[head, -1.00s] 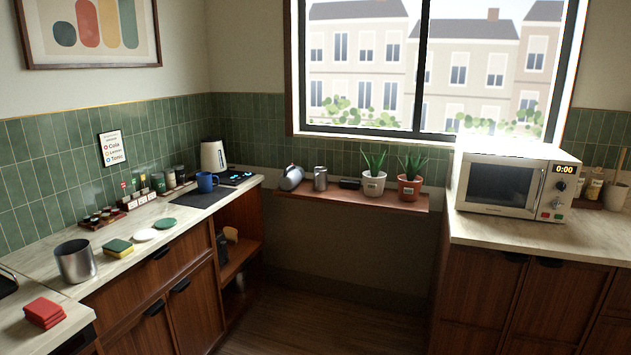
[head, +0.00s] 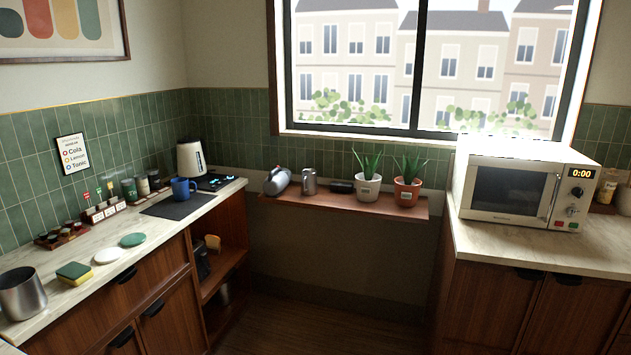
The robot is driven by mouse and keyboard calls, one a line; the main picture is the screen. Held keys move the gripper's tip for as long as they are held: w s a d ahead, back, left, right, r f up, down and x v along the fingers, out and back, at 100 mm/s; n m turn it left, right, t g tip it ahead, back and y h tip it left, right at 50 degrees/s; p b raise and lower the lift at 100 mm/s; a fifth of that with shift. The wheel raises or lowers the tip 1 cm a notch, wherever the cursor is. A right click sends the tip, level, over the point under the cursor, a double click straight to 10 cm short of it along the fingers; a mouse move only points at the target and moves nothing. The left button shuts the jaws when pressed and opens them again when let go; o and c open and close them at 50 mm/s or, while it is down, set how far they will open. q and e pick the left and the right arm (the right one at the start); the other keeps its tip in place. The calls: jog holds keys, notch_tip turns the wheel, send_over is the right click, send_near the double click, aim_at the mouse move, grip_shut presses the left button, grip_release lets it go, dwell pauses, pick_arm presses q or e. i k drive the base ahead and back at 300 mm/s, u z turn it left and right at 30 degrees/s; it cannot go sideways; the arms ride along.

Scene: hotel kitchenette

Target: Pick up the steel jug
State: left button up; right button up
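A small upright steel vessel (head: 309,182), which looks like a jug, stands on the wooden shelf (head: 350,204) under the window. Just left of it on the shelf a rounded grey metal vessel (head: 277,181) sits tilted; its exact kind is hard to tell. A larger open steel container (head: 22,294) stands on the left counter at the picture's left edge. Neither of my grippers shows in the head view.
The shelf also holds a dark box (head: 341,187) and two potted plants, in a white pot (head: 367,190) and a terracotta pot (head: 406,192). A blue mug (head: 183,189) and white kettle (head: 191,158) stand on the left counter. A microwave (head: 520,190) stands right. Floor between counters is clear.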

aim_at(310, 187)
jog(key=z, duration=0.05)
jog(key=i, duration=0.4)
jog(key=u, duration=0.2)
jog(key=k, duration=0.95)
jog(key=z, duration=0.15)
jog(key=i, duration=1)
jog(key=z, duration=0.45)
jog(key=i, duration=1.25)
jog(key=z, duration=0.15)
